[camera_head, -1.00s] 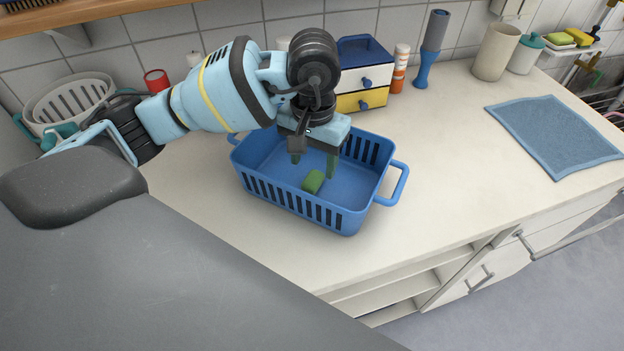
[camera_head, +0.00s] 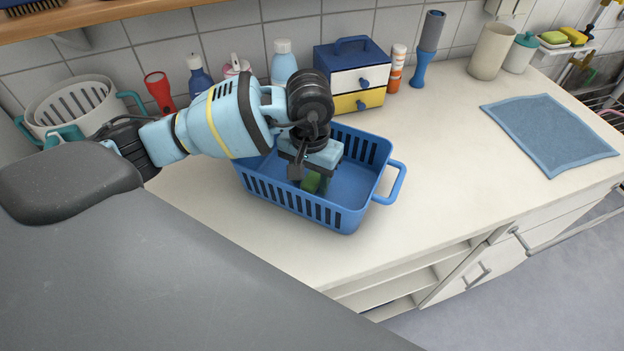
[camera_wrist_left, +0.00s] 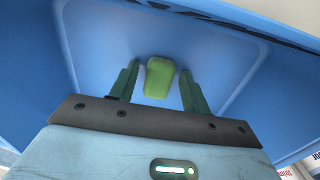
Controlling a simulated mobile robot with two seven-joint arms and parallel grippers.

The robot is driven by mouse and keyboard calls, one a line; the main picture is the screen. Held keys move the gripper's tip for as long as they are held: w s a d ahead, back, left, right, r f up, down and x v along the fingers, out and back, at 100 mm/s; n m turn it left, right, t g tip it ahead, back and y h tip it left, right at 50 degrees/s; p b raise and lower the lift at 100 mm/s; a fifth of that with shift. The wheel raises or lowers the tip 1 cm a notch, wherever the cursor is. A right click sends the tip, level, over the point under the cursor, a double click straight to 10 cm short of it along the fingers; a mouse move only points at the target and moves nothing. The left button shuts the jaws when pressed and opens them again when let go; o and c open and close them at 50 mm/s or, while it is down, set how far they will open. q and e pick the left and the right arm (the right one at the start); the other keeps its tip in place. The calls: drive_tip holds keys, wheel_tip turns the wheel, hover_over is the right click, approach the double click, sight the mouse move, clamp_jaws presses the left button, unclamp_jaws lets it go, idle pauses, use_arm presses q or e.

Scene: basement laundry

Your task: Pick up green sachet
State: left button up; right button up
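The green sachet (camera_head: 312,182) lies on the floor of the blue basket (camera_head: 346,219), partly hidden by my gripper in the head view. My left gripper (camera_head: 315,185) is lowered inside the basket, right at the sachet. In the left wrist view the green sachet (camera_wrist_left: 159,77) sits between the two spread fingers of my left gripper (camera_wrist_left: 160,82). A gap shows on each side of it, so the fingers are open and not closed on it. My right gripper is not in view.
A small drawer box (camera_head: 352,78), an orange-and-white tube (camera_head: 397,68) and several bottles stand behind the basket. A white basket (camera_head: 75,105) is at the left. A blue cloth (camera_head: 550,132) lies at the right. The counter (camera_head: 440,150) between is clear.

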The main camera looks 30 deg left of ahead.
sight(310, 180)
use_arm(q)
drive_tip(key=c, duration=0.8)
wheel_tip(310, 180, up, 10)
